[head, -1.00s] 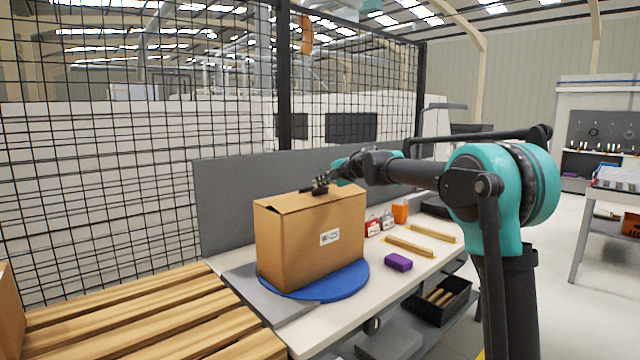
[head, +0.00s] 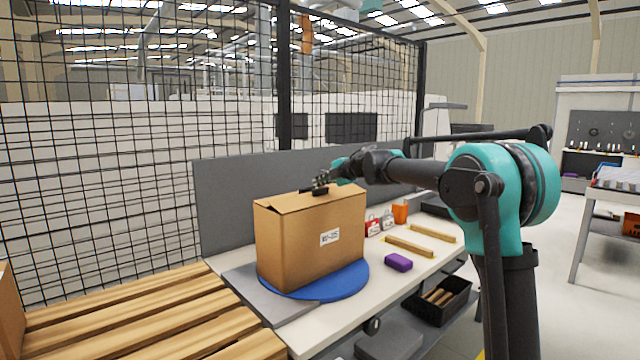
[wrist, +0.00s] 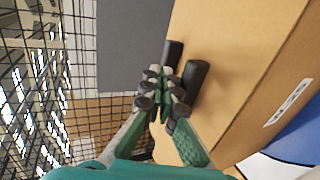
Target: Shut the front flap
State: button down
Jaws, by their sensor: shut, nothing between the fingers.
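A brown cardboard box (head: 310,245) with a white label stands upright on a blue round turntable (head: 350,283). Its top flaps (head: 300,203) look folded over and nearly flat, with a slightly raised edge at the left end. My gripper (head: 318,188) is shut and empty at the top of the box, near its middle. In the wrist view my gripper (wrist: 165,82) lies over the cardboard top (wrist: 225,60), its fingertips at or just above the surface. I cannot tell whether they touch it. The front flap's exact state is hard to make out.
A grey panel (head: 225,190) stands behind the bench, with a black mesh fence (head: 150,170) beyond. A purple block (head: 398,262), wooden strips (head: 410,247), padlocks and an orange item (head: 400,212) lie right of the box. A wooden pallet (head: 150,315) is at the front left.

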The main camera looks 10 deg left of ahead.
jog(key=shift+r, duration=0.75)
